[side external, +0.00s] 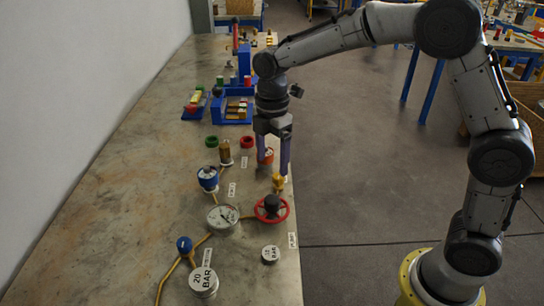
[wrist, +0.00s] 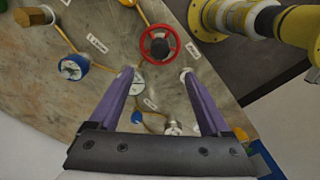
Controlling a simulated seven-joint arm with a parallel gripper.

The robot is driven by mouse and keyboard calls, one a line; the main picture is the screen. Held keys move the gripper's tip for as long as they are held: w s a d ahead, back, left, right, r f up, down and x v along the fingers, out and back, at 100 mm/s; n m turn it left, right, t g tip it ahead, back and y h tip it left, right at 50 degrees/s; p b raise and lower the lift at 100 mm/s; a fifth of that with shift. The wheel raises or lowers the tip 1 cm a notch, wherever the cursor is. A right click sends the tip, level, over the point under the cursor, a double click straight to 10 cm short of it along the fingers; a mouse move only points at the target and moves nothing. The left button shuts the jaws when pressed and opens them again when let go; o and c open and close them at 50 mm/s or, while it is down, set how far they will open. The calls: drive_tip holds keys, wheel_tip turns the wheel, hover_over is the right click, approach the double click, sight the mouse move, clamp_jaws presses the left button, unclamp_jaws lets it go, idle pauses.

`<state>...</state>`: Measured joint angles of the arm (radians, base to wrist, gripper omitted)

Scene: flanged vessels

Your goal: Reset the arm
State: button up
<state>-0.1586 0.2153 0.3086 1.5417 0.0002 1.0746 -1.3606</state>
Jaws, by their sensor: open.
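My gripper (side external: 273,166) hangs pointing down over the right side of the workbench (side external: 120,190). Its two purple fingers are apart, with nothing held between them in the wrist view (wrist: 158,80). A red handwheel valve (side external: 272,208) with a black hub lies in front of the gripper in the side view. The same handwheel (wrist: 158,44) shows just beyond the fingertips in the wrist view. A pressure gauge (side external: 223,217) sits left of the handwheel. A brass fitting (side external: 279,181) stands near the fingers.
Blue racks (side external: 232,110) stand farther back. The bench's left side is clear.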

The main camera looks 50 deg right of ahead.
drive_tip(key=s+d+r+m+t, duration=0.3)
drive_tip(key=s+d+r+t, duration=0.15)
drive_tip(key=s+r, duration=0.7)
drive_tip(key=s+d+f+m+t, duration=0.1)
drive_tip(key=s+d+f+m, duration=0.1)
drive_tip(key=s+m, duration=1.2)
drive_tip(key=shift+f, duration=0.85)
